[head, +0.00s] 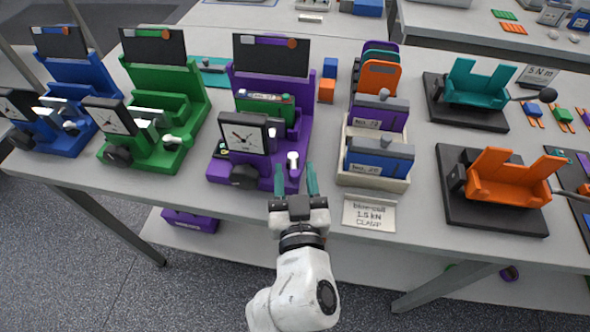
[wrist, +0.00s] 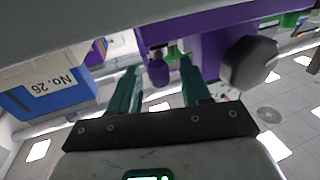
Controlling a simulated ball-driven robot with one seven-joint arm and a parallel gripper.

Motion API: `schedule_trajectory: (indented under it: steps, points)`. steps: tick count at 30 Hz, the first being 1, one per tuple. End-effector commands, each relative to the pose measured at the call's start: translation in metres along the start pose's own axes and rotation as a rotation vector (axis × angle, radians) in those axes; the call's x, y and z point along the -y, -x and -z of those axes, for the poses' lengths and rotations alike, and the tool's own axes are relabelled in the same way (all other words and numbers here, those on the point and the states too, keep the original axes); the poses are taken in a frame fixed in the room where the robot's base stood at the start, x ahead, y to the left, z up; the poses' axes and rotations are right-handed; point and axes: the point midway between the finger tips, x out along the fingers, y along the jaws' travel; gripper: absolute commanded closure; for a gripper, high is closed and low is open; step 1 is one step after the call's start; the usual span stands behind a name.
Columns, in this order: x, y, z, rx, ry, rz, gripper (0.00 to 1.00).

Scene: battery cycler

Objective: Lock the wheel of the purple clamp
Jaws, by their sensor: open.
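The purple clamp (head: 305,125) stands near the table's front edge, with a dial gauge (head: 243,134) on its front. A dark faceted wheel (head: 244,176) sits low at its front left; it shows large in the wrist view (wrist: 250,62). My gripper (head: 295,168) is open, its teal fingers pointing at the clamp's front right corner. A small light-topped post (head: 292,160) shows between or just beyond the fingertips. In the wrist view a small purple knob (wrist: 158,70) appears between the fingertips (wrist: 160,67); I cannot tell whether they touch it. The wheel lies outside the fingers.
Green (head: 160,120) and blue (head: 85,90) clamps stand to the left. A cream tray (head: 346,178) with numbered cases is close right of my gripper, with a card (head: 369,214) before it. Orange (head: 505,180) and teal (head: 475,85) cradles stand farther right.

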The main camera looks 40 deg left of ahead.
Motion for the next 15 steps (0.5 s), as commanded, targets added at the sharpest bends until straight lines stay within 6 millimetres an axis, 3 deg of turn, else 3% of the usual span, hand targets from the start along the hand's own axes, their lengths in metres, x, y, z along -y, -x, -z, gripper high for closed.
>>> schedule_trajectory:
  steps: [12,15]
  points:
    - [-0.0002,-0.0083,0.0,0.0,-0.001,-0.001,0.53]
    - [-0.0002,-0.0082,0.0,0.0,-0.001,-0.001,0.62]
